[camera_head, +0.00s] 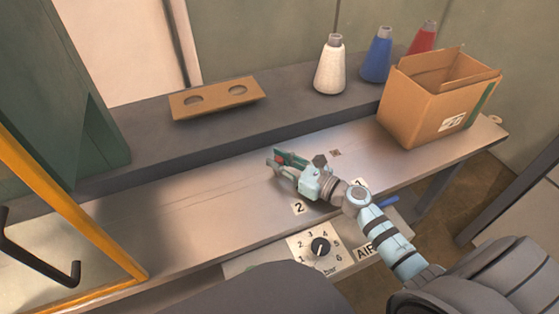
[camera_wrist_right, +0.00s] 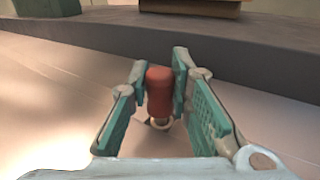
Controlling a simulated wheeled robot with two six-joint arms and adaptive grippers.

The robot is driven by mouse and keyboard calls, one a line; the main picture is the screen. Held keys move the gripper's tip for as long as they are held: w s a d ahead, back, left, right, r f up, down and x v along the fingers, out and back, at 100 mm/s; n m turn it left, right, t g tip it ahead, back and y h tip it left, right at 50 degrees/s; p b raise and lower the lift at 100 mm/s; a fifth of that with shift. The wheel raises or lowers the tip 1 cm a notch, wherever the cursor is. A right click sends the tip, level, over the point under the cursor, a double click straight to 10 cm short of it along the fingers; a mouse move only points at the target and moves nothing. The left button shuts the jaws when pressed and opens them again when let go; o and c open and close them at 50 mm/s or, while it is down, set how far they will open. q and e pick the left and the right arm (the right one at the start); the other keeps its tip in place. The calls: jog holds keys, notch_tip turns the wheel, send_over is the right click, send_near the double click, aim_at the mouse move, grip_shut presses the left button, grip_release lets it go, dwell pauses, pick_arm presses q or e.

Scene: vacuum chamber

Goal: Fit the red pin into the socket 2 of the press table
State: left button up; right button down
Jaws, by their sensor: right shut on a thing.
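The red pin (camera_wrist_right: 159,92) stands between the two green-padded fingers of my right gripper (camera_wrist_right: 157,95) in the right wrist view. A small pale ring shows at its lower end. In the head view my right gripper (camera_head: 281,161) is over the press table (camera_head: 215,200), with a bit of the red pin (camera_head: 278,159) showing at its fingertips. The gripper is shut on the pin. The label 2 (camera_head: 298,208) lies just in front of the gripper. Socket 2 is not clearly visible; the gripper hides that area. I cannot tell whether the pin's lower end touches the table. My left gripper is out of view.
A dark square socket (camera_head: 336,153) shows behind label 1 (camera_head: 358,184). A cardboard box (camera_head: 425,108) stands at the right end. A tan two-hole plate (camera_head: 218,98) and white, blue and red cones stand on the back ledge (camera_head: 150,148). The table's left part is clear.

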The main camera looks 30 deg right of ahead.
jog(key=shift+s+f, duration=0.1)
jog(key=shift+f, duration=0.2)
jog(key=c, duration=1.4)
grip_release()
jog(key=shift+o, duration=0.2)
jog(key=v, duration=1.1)
jog(key=shift+d+r, duration=0.1)
jog(key=shift+r, duration=0.05)
jog(key=shift+s+d+r, duration=0.1)
jog(key=shift+s+r, duration=0.05)
jog(key=shift+s, duration=0.25)
